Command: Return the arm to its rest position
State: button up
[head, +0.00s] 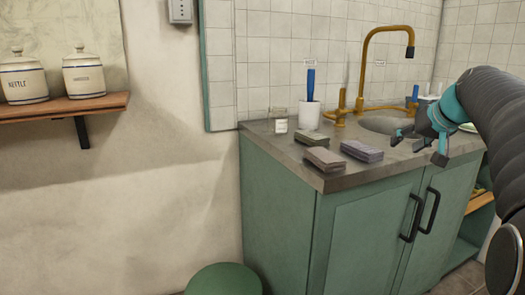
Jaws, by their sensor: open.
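My gripper (424,147) is at the right of the head view, at the end of my dark, ribbed arm with teal parts. Its jaws are open and nothing shows between them. It is over the right front part of the grey countertop (318,178), in front of the sink (385,124). Its exact height above the counter is hard to tell. My arm reaches in from the right edge and hides part of the counter and wall behind it.
Several sponges, one a purplish sponge (361,151), lie left of my gripper. A glass jar (279,121), a white cup (309,116) with a blue-handled tool and a brass faucet (366,60) stand behind. A green stool (224,280) is below. Wall shelf (60,107) holds jars.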

jog(key=s+a+f+g, duration=0.1)
jog(key=s+a+f, duration=0.5)
jog(key=s, duration=0.4)
jog(key=s+a+f+n+g, duration=0.1)
jog(key=s+a+f, duration=0.6)
jog(key=s+f, duration=0.2)
jog(key=s+a+f+n+g+h, duration=0.1)
jog(key=s+a+f, duration=0.6)
jog(key=s, duration=0.5)
jog(key=shift+s+f+g, duration=0.15)
jog(key=shift+f+g, duration=0.1)
jog(key=shift+g, duration=0.15)
jog(key=shift+c, duration=0.9)
